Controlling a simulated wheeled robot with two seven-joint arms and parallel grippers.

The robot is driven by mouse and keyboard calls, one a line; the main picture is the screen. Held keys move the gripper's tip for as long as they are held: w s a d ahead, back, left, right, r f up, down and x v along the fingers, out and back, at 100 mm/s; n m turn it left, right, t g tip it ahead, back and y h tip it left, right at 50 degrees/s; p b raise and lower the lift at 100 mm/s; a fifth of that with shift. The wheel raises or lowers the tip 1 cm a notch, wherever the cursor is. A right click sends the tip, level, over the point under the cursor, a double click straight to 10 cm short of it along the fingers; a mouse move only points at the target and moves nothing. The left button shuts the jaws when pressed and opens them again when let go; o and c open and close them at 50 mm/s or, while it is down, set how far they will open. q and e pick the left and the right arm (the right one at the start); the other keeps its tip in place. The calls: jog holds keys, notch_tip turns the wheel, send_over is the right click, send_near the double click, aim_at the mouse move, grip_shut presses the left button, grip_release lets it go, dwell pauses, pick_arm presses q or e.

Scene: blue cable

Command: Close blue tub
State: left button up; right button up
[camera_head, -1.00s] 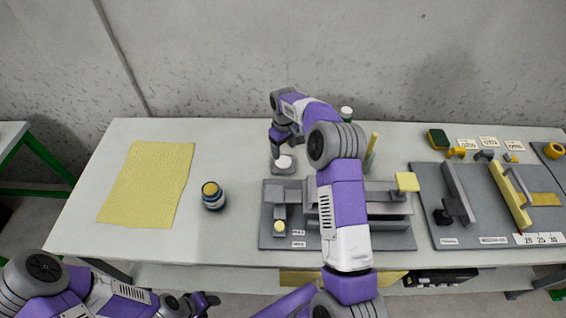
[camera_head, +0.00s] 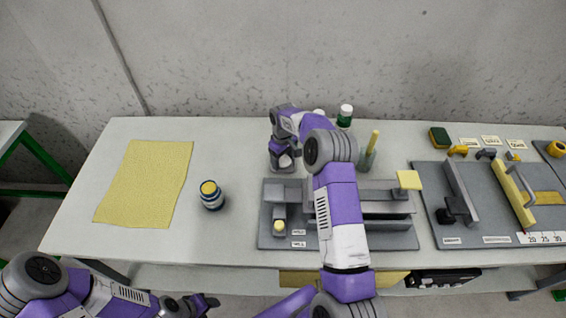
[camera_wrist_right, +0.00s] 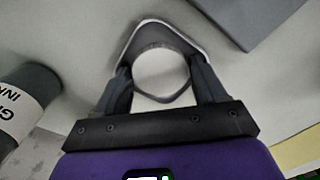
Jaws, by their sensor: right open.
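The blue tub (camera_head: 212,200) stands upright left of the table's middle, with a light band and a yellow top face. A white round lid-like disc (camera_head: 285,161) lies on a small grey stand (camera_head: 283,169) to its right. My right gripper (camera_head: 284,151) is at this disc, which it partly hides. In the right wrist view, the open fingers (camera_wrist_right: 163,82) are on either side of the disc (camera_wrist_right: 160,72); contact cannot be told. My left gripper (camera_head: 206,301) is low at the front edge, away from the tub, its jaws unclear.
A yellow cloth (camera_head: 145,185) lies at left. A grey fixture board (camera_head: 270,240) is in front, partly behind my right arm. A green bottle with white cap (camera_head: 345,116) and a cup with a yellow-handled tool (camera_head: 367,158) stand behind. A tool board (camera_head: 470,225) is at right.

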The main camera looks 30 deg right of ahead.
aim_at(283, 161)
jog(key=shift+r, duration=0.1)
jog(key=c, duration=0.7)
jog(key=shift+o, duration=0.2)
notch_tip(283, 161, up, 10)
jog(key=p, duration=0.2)
